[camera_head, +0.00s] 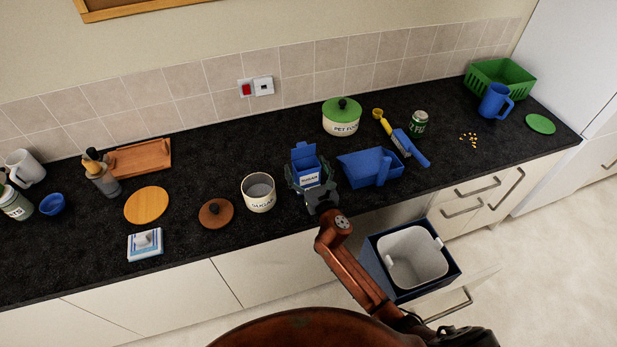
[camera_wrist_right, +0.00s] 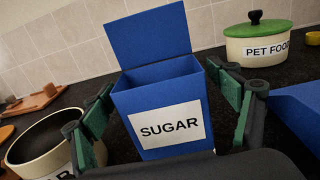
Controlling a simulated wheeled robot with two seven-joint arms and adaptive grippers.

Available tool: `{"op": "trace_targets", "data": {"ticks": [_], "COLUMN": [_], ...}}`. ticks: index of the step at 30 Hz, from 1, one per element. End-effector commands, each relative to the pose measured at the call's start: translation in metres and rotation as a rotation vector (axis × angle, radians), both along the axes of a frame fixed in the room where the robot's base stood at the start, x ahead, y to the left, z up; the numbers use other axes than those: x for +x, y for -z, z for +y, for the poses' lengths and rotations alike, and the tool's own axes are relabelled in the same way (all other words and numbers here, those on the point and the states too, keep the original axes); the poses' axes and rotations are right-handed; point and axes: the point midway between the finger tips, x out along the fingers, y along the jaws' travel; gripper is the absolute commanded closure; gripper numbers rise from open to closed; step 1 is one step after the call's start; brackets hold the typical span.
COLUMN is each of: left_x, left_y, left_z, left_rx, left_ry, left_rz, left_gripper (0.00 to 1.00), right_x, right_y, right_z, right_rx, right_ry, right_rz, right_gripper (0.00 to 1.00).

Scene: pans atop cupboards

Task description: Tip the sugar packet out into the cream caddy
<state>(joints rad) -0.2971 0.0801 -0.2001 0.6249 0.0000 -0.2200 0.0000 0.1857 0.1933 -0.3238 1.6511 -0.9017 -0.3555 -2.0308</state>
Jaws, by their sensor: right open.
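The sugar packet (camera_head: 306,178) is a blue box with a white SUGAR label. It stands upright on the black worktop with its top flap raised. In the right wrist view the packet (camera_wrist_right: 168,115) fills the middle, its top open. My right gripper (camera_head: 312,176) is open, its green-padded fingers on either side of the packet; a gap shows beside it in the wrist view (camera_wrist_right: 170,112). The cream caddy (camera_head: 258,194), also labelled SUGAR, stands open just left of the packet. It shows partly at the wrist view's left edge (camera_wrist_right: 45,150). My left gripper is not in view.
A brown round lid (camera_head: 215,213) lies left of the caddy. A blue scoop-like tray (camera_head: 368,168) sits close to the right of the packet. The cream pet food pot (camera_head: 341,118) stands behind. Below, a drawer with a white bin (camera_head: 413,257) is open.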

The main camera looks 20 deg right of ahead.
Motion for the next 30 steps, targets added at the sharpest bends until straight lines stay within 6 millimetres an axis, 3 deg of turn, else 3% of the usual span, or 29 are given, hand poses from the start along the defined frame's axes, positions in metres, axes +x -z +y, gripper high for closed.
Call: {"op": "trace_targets", "data": {"ticks": [30], "left_x": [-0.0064], "left_y": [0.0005], "left_z": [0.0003], "left_rx": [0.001], "left_ry": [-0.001], "left_rz": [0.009], "left_gripper": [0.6], "right_x": [-0.0008], "right_y": [0.0003], "right_z": [-0.0018], "right_rx": [0.0], "right_ry": [0.002], "right_rz": [0.0], "right_gripper": [0.86]}}
